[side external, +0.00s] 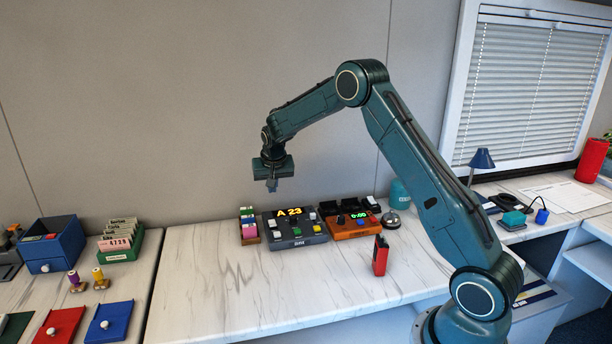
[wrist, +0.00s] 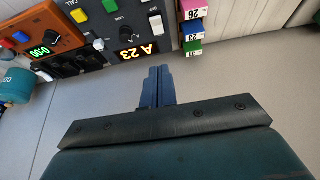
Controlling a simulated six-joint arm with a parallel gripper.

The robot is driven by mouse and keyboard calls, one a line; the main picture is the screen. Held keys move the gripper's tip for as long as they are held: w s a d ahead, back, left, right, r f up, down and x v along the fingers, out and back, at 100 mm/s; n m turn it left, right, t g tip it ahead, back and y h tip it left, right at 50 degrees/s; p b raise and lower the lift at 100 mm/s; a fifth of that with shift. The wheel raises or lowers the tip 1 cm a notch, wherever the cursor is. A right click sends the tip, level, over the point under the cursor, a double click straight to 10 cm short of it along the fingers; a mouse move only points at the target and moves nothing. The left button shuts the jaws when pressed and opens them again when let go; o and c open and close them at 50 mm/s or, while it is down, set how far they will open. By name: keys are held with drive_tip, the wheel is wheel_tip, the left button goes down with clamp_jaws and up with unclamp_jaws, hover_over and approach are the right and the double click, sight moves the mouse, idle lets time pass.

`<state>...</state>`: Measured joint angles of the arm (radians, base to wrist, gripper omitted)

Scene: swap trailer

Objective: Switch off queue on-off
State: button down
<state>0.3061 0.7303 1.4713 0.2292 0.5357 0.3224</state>
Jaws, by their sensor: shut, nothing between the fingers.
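The queue unit (side external: 295,243) is a dark grey console on the marble counter, with a lit display (side external: 289,212) reading A 23. It shows upside down in the wrist view, where its display (wrist: 138,51) is also lit. A white switch (wrist: 157,23) with small lettering beside it sits near the display; its exact position is hard to read. My gripper (side external: 272,186) hangs above and a little left of the unit, clear of it. In the wrist view its blue fingers (wrist: 158,70) are together, empty, and point toward the switch side of the panel.
An orange timer unit (side external: 352,228) showing 0:00 stands right of the queue unit. Coloured number blocks (side external: 249,229) stand close on its left. A red upright object (side external: 380,255) and a bell (side external: 391,220) are to the right.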

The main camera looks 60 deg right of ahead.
hover_over(272, 222)
drive_tip(key=f, duration=0.6)
drive_tip(key=s+f, duration=0.1)
drive_tip(key=f, duration=0.2)
drive_tip(key=shift+a+f, duration=0.2)
drive_tip(key=shift+a, duration=0.15)
drive_tip(key=shift+s+a+f, duration=0.15)
drive_tip(key=shift+a+f, duration=0.05)
drive_tip(key=shift+f, duration=0.25)
drive_tip(key=shift+s+a+f, duration=0.1)
drive_tip(key=shift+a+f, duration=0.05)
drive_tip(key=shift+f, duration=0.3)
drive_tip(key=shift+s+a+f, duration=0.1)
drive_tip(key=shift+f, duration=0.35)
drive_tip(key=shift+s+a+f, duration=0.1)
drive_tip(key=shift+f, duration=0.3)
drive_tip(key=shift+s+a+f, duration=0.15)
drive_tip(key=shift+f, duration=0.2)
drive_tip(key=shift+w+d+r, duration=0.3)
drive_tip(key=shift+w+d, duration=0.2)
